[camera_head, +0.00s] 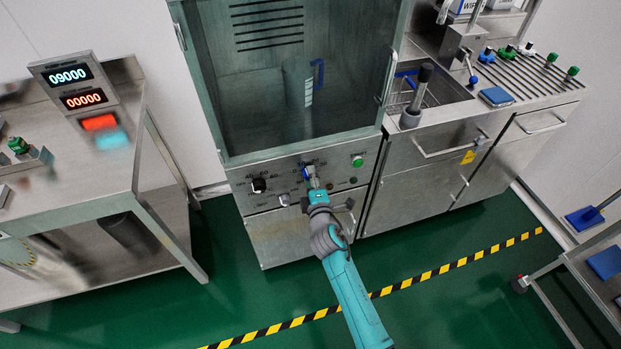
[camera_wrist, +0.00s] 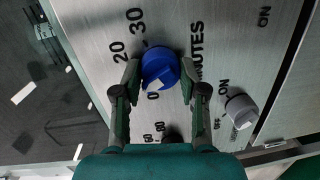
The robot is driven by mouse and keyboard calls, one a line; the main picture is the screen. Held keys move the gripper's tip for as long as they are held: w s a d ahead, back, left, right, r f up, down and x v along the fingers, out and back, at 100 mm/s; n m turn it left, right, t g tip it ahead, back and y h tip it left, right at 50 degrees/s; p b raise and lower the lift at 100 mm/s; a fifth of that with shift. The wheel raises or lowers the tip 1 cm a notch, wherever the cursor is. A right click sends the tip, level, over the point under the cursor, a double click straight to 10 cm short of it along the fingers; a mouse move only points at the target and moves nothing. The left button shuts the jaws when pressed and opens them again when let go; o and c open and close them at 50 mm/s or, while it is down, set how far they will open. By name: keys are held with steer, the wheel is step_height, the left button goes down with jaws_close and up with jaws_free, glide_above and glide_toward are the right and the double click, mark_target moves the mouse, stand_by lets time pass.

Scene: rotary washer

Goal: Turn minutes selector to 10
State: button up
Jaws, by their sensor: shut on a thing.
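The minutes selector is a blue knob (camera_wrist: 160,66) on the steel washer panel, with the word MINUTES printed beside it. A white patch on the knob faces the lower part of the wrist view, near the printed 0. The numbers 20 and 30 show at its upper left; no 10 is visible, and my left finger covers part of the dial there. My gripper (camera_wrist: 159,78) is shut on the knob, one finger on each side. In the head view, the blue knob (camera_head: 306,173) shows just beyond my gripper (camera_head: 312,182).
A black knob (camera_head: 258,185) sits to the left on the panel and a green button (camera_head: 357,161) to the right. A grey knob (camera_wrist: 240,110) marked ON is close to my right finger. The glass washer door (camera_head: 300,100) is above; a sink counter stands at right.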

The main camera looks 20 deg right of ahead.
steer(key=shift+m, duration=0.4)
steer(key=o, duration=1.1)
steer(key=shift+o, duration=0.2)
steer(key=s+a+r, duration=0.1)
steer(key=s, duration=1.1)
